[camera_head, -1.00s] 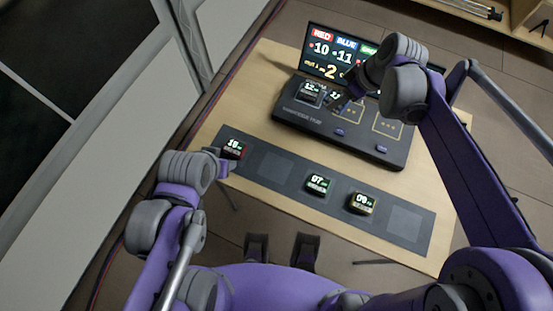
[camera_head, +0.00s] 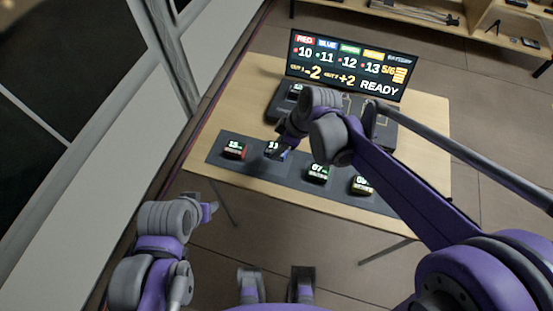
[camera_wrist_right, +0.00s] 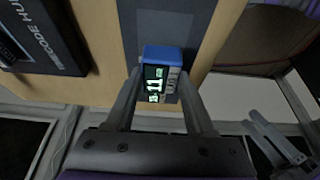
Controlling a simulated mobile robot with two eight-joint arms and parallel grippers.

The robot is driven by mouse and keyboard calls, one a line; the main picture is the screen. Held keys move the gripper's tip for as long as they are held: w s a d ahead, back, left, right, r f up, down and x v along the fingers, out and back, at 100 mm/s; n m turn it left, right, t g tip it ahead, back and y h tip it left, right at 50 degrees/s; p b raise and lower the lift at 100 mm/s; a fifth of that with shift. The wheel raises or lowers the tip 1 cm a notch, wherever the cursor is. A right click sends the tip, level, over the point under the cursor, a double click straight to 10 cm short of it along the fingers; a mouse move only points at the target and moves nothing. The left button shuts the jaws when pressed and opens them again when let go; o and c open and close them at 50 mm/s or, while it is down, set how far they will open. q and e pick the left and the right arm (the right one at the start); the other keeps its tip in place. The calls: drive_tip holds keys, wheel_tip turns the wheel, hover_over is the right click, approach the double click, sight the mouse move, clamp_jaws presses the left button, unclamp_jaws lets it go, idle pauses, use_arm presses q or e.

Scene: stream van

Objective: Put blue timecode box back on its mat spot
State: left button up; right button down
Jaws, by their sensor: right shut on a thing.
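The blue timecode box (camera_wrist_right: 165,55) shows the number 11 and is held between the two fingers of my right gripper (camera_wrist_right: 160,92). In the head view my right gripper (camera_head: 279,150) and the blue box (camera_head: 271,148) are at the dark mat (camera_head: 291,172), between the red box and the green box. In the right wrist view a lighter grey mat square (camera_wrist_right: 164,28) lies just beyond the blue box, whose body hides part of it. I cannot tell whether the box touches the mat. My left gripper (camera_head: 210,210) is off the table's front left edge, apart from any box.
On the mat stand a red box (camera_head: 233,150), a green box (camera_head: 318,173) and a yellow box (camera_head: 361,186). The timecode hub (camera_head: 385,130) is behind, partly hidden by my right arm. Its screen (camera_head: 347,65) reads READY. Bare wood lies left of the hub.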

sight(278, 164)
drive_tip(key=shift+f, duration=2.7)
drive_tip(key=shift+b, duration=0.3)
drive_tip(key=shift+f, duration=0.25)
drive_tip(key=shift+c, duration=1.3)
unclamp_jaws()
drive_tip(key=shift+r, duration=0.1)
drive_tip(key=shift+r, duration=0.1)
